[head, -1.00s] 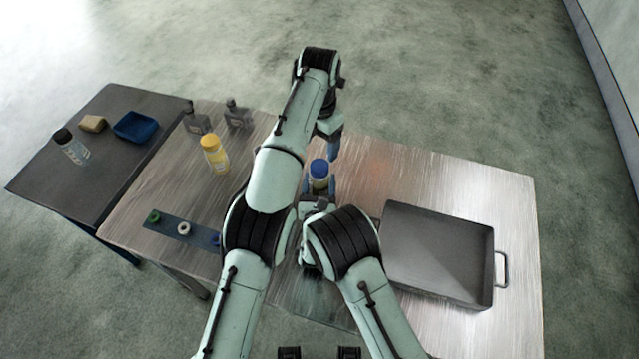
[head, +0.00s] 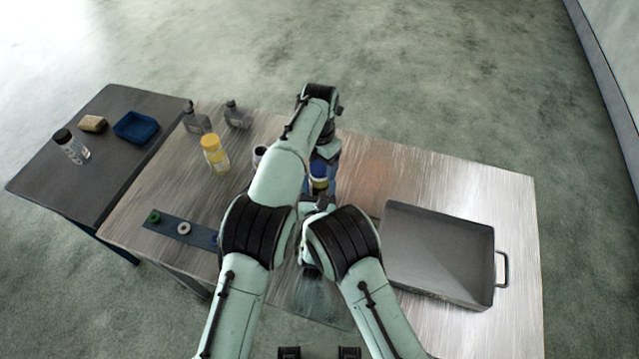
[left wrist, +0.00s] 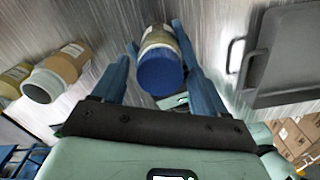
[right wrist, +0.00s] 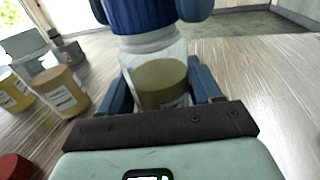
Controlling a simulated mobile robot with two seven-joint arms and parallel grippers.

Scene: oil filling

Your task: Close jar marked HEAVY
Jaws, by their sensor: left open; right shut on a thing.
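A clear jar with a blue lid and dark yellowish contents stands on the metal table, partly hidden by my arms in the head view (head: 319,183). Its blue lid (left wrist: 160,73) sits on top of the jar; I cannot tell how tightly. No HEAVY marking is readable. My right gripper (right wrist: 164,85) is shut on the jar's body from the side. My left gripper (left wrist: 157,45) is open, above the jar, with one blue finger on each side of the lid. Its fingertips also flank the lid in the right wrist view. I cannot tell whether they touch it.
Grey bottles (head: 237,115) stand at the back. A blue strip (head: 201,237) with coloured rings lies front left. A grey tray (head: 440,255) fills the right side.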

